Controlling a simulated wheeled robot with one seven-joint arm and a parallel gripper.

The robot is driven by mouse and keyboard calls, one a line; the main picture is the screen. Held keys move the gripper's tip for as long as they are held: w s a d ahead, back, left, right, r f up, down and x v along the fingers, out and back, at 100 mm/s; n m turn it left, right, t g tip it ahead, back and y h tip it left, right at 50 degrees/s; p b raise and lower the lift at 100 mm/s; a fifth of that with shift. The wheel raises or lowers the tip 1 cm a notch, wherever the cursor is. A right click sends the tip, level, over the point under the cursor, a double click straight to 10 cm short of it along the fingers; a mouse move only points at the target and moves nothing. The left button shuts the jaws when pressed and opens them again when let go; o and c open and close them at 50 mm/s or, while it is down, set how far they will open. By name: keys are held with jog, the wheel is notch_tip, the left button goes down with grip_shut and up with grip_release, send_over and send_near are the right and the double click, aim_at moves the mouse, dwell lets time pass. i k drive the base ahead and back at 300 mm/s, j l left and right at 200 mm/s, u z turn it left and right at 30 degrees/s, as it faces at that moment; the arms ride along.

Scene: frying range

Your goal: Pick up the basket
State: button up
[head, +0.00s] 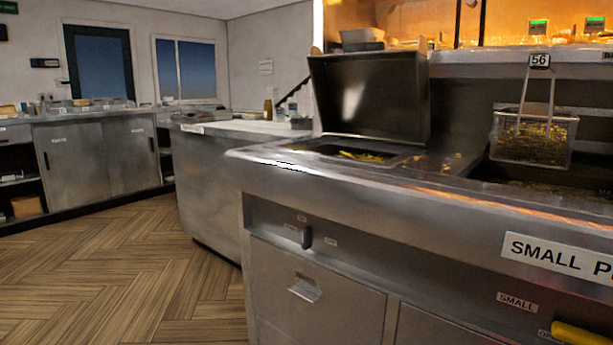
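The basket (533,138) is a wire fry basket at the right of the head view, hanging above the fryer well at the back of the range. It holds golden-brown fried food. Its handle (541,85) stands upright above it, and a tag reading "56" (540,60) is at the handle's top. My gripper is not in view, so its state and its place relative to the basket are hidden.
The steel frying range (330,230) fills the right side. A raised dark lid (370,97) stands left of the basket, behind a well with chips (362,156). A yellow handle (580,334) shows at bottom right. The wooden floor (120,265) at left is clear.

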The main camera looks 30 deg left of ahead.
aim_at(531, 133)
jog(key=i+j+u, duration=0.7)
jog(key=i+j, duration=0.05)
jog(key=i, duration=0.1)
